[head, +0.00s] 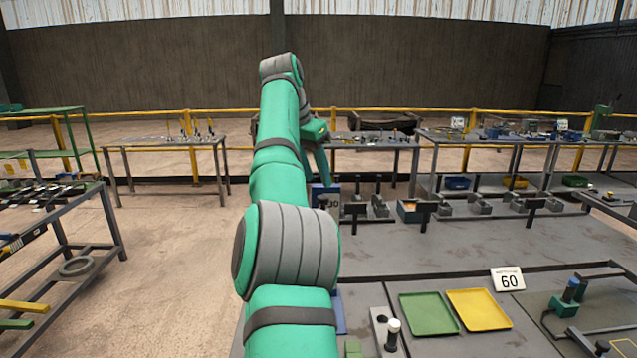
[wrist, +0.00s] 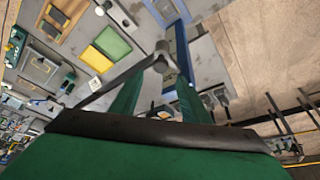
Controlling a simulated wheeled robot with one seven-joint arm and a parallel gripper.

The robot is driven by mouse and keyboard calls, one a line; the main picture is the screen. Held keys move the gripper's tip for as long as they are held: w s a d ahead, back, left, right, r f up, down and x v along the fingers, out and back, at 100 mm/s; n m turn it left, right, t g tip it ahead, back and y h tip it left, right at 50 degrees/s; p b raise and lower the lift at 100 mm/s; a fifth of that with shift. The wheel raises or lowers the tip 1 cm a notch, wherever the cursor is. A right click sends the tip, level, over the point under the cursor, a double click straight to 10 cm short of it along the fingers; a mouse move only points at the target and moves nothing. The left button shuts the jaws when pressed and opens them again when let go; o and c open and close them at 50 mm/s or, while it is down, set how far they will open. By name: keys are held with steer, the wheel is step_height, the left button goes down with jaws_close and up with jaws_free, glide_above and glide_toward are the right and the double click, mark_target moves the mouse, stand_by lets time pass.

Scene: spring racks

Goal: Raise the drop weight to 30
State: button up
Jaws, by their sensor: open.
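My gripper (wrist: 160,88) is open in the wrist view, with its two green fingers apart. A grey rounded piece with a short stem (wrist: 163,60) shows between and beyond the fingertips; it may be the drop weight, but I cannot tell for sure. I cannot tell whether the fingers touch it. A blue upright frame (wrist: 182,55) stands just right of it, partly behind the right finger. My gripper's fingers are not clear in the head view.
A green tray (head: 428,314) and a yellow tray (head: 478,310) lie on the grey bench near a sign reading 60 (head: 509,280). Several dark fixtures line the bench's far side. A rack table (head: 62,215) stands at the left, with open floor between.

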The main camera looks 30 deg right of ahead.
steer(key=shift+s+a+r, duration=0.15)
steer(key=shift+a+r, duration=0.05)
steer(key=shift+r, duration=0.35)
steer(key=shift+f, duration=0.1)
